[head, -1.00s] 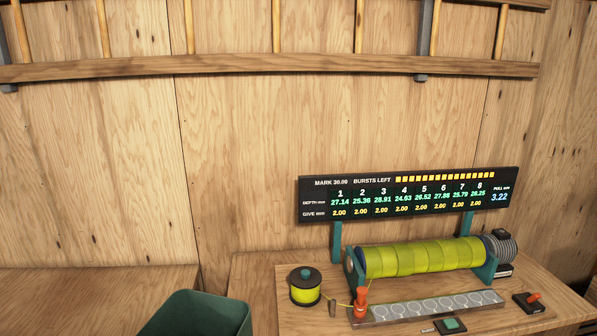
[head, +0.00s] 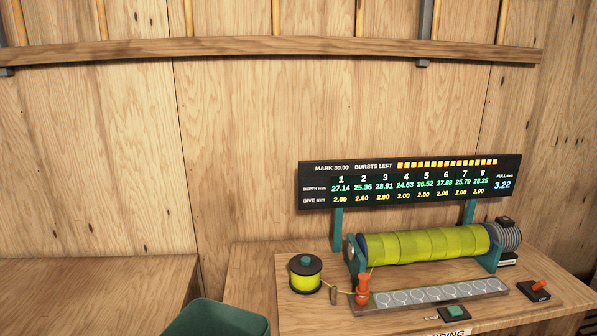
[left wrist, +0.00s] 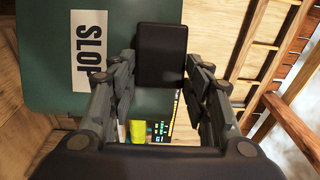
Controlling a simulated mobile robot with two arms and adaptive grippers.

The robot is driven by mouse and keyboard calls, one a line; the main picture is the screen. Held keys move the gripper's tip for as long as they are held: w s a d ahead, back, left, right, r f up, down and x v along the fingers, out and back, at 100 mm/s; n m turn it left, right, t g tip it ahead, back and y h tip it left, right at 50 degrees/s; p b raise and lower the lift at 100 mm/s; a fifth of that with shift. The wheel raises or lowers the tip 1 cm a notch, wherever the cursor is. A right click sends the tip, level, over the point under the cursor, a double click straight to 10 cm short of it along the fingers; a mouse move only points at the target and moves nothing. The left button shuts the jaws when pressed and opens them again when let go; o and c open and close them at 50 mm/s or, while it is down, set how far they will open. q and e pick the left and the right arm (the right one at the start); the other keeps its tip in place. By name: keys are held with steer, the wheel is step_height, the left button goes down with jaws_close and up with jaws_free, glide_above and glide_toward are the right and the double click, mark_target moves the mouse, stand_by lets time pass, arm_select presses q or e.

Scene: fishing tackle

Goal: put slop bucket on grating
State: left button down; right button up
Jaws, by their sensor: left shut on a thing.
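The slop bucket is a dark green tub; its open rim (head: 222,303) shows at the bottom edge of the head view, left of the workbench. In the left wrist view its green wall (left wrist: 150,100) fills the upper left, with a white SLOP label (left wrist: 88,50). My left gripper (left wrist: 161,66) is shut on the bucket's black grip block (left wrist: 161,40), with a finger on each side. The bucket's bottom is out of view. My left gripper does not show in the head view, and my right gripper shows in neither view. I see no grating.
A workbench (head: 300,322) on the right carries a line spool (head: 306,276), a yellow-green roller (head: 425,243), a control strip and a display board (head: 410,182). A lower wooden surface (head: 90,300) at left is bare. A plywood wall closes the back.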

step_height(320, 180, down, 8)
steer(key=b, duration=0.6)
steer(key=shift+b, duration=0.35)
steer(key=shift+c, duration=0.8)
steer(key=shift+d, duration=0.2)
